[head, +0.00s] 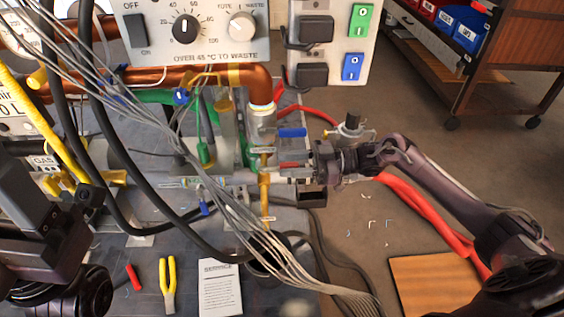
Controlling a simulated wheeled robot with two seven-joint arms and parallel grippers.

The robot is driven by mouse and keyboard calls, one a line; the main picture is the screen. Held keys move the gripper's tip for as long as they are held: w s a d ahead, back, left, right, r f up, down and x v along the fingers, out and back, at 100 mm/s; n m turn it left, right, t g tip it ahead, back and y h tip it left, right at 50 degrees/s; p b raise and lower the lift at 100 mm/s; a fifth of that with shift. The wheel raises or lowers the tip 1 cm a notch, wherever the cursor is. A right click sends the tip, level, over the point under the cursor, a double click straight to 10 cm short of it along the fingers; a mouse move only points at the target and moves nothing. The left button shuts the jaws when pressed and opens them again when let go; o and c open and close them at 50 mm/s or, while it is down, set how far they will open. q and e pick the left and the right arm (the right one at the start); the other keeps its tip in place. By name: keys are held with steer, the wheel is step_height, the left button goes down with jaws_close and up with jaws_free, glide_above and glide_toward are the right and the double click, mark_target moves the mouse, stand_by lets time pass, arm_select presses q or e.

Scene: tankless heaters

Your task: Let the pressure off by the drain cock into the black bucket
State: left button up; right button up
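The black bucket (268,268) stands on the grey bench, its rim partly hidden behind a bundle of grey wires. A thin brass drain pipe (264,200) comes down above it from a metal fitting under the copper pipe. A blue lever (292,132) sticks out to the right of that fitting. My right gripper (290,172) points left, close beside the brass pipe below the blue lever. A small red part shows at its fingertips. Its finger gap and any contact are too small to make out. My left arm's dark end (50,225) is at the left, its fingertips unclear.
Thick black cables and grey wires (230,215) hang across the bench in front of the pipework. Yellow-handled pliers (168,280), a red tool (133,277) and a printed sheet (220,287) lie at the front. A red hose (425,205) and a wooden board (432,283) lie on the floor.

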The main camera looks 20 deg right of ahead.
steer(key=shift+v, duration=2.7)
